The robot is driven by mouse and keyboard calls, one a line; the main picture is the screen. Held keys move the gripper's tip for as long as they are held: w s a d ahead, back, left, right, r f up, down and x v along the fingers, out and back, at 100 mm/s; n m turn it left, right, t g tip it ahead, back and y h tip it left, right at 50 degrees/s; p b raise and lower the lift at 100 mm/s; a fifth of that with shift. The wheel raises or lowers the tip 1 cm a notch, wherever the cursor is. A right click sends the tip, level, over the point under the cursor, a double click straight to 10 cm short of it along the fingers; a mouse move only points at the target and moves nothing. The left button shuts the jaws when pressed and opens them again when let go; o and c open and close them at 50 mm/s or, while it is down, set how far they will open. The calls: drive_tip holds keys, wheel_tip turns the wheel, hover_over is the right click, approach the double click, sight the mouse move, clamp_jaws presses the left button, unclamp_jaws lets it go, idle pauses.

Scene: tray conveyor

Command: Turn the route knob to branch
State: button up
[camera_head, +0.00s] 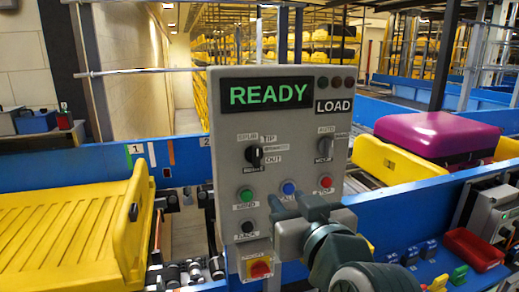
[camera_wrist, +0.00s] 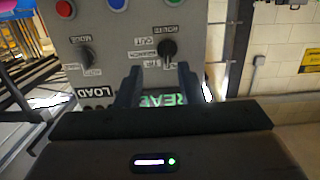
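The grey control panel (camera_head: 220,110) stands upright in the head view. Its route knob (camera_head: 254,155), black, is at the left, among small labels reading SPUR, TIP, a blurred one and OUT. The route knob shows upside down in the wrist view (camera_wrist: 167,48), just beyond my fingertips and nearer the right finger. Its pointer looks roughly upright, but I cannot tell which label it marks. My gripper (camera_wrist: 158,80) is open with nothing between its fingers. In the head view, my gripper (camera_head: 297,207) is in front of the panel's lower part, below and right of the knob.
A mode knob (camera_head: 325,147) sits right of the route knob. Below are green (camera_head: 246,195), blue (camera_head: 289,188) and red (camera_head: 325,183) buttons and a red-yellow switch (camera_head: 260,269). The display (camera_head: 268,94) reads READY. A yellow tray (camera_head: 70,230) is left; a purple suitcase (camera_head: 436,138) is right.

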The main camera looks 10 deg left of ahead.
sight(257, 157)
drive_tip(key=shift+t, duration=0.4)
drive_tip(key=r+p+x, duration=0.1)
drive_tip(key=x, duration=0.3)
drive_tip(key=a+p+x, duration=0.1)
drive_tip(key=x, duration=0.4)
drive_tip(key=r+p+x, duration=0.1)
drive_tip(key=x, duration=0.3)
drive_tip(key=shift+s+a+r, duration=0.1)
drive_tip(key=shift+a+r, duration=0.2)
drive_tip(key=shift+a, duration=0.05)
drive_tip(key=shift+y, duration=0.4)
clamp_jaws()
